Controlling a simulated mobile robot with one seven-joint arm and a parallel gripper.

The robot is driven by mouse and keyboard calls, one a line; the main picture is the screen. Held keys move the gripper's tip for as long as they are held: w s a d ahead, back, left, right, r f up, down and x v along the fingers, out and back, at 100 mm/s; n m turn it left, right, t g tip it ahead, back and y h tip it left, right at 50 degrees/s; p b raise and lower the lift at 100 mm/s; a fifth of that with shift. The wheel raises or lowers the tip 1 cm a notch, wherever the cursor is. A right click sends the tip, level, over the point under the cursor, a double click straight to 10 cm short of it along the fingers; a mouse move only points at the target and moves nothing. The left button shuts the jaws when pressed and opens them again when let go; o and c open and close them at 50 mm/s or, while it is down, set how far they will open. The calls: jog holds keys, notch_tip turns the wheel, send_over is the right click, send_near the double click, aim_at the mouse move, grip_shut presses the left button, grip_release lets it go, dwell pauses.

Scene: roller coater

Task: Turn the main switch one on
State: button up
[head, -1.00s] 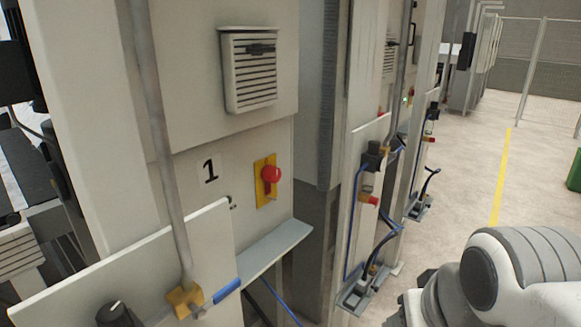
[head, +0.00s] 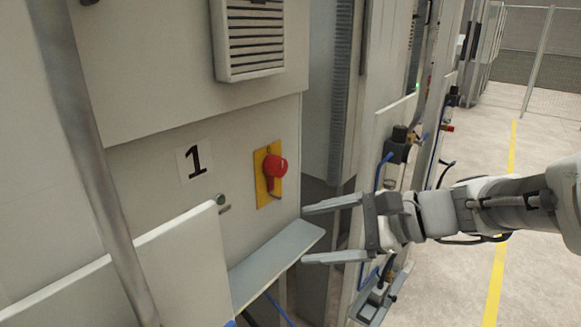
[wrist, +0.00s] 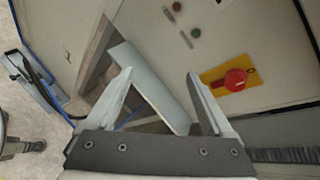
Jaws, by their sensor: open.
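The main switch one is a red rotary knob (head: 275,166) on a yellow plate (head: 262,190), on the grey cabinet panel right of a "1" label (head: 194,160). In the wrist view the red knob (wrist: 236,80) shows at the right, beyond the right fingertip. My gripper (head: 318,232) is open and empty, its fingers pointing left in the head view. It is to the right of the knob and lower, apart from it. In the wrist view the gripper fingers (wrist: 160,75) are spread, with the ledge between them.
A grey ledge (head: 272,262) juts out below the switch, close to my fingertips. A light panel (head: 180,262) stands at the left front and a vertical pipe (head: 92,170) runs beside it. A vent box (head: 250,38) is above. Open floor (head: 535,230) lies to the right.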

aim_at(282, 167)
jog(key=w+d+m+t+y+b, duration=0.25)
jog(key=w+d+m+t, duration=0.45)
jog(key=w, duration=0.4)
jog(key=shift+m+g, duration=0.4)
jog(key=shift+m, duration=0.2)
jog(key=x, duration=1.7)
jog(key=shift+a+r, duration=0.2)
jog(key=shift+r, duration=0.15)
jog(key=shift+c, duration=0.2)
grip_shut()
